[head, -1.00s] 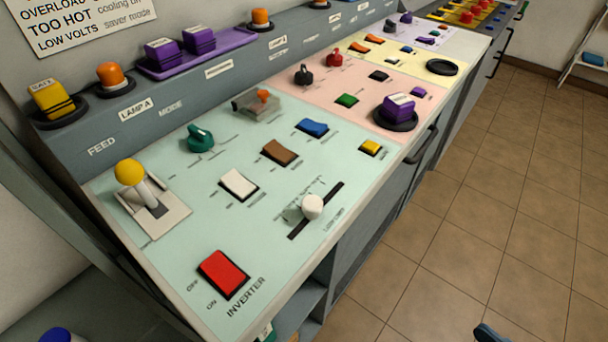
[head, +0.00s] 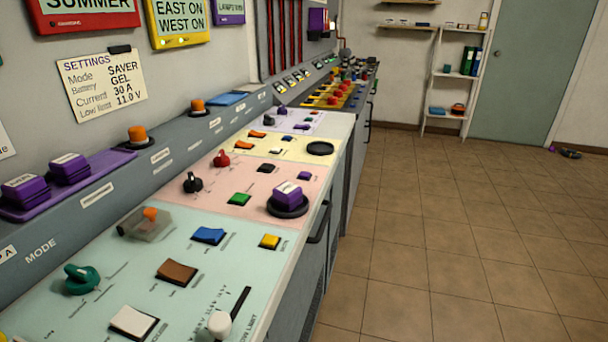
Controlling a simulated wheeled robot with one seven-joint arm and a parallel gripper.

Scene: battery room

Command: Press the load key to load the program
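No key's label is readable enough to say which is the load key. On the pink panel (head: 240,180), a labelled purple block (head: 288,193) sits in a round black holder (head: 287,208). On the pale green panel in front are a small yellow key (head: 270,242) and a blue rocker (head: 209,235). My gripper is not in view.
More purple blocks (head: 68,167) sit on a purple tray (head: 105,180) on the upper ledge. A settings card (head: 101,80) hangs above. A black handle (head: 320,222) juts from the console front.

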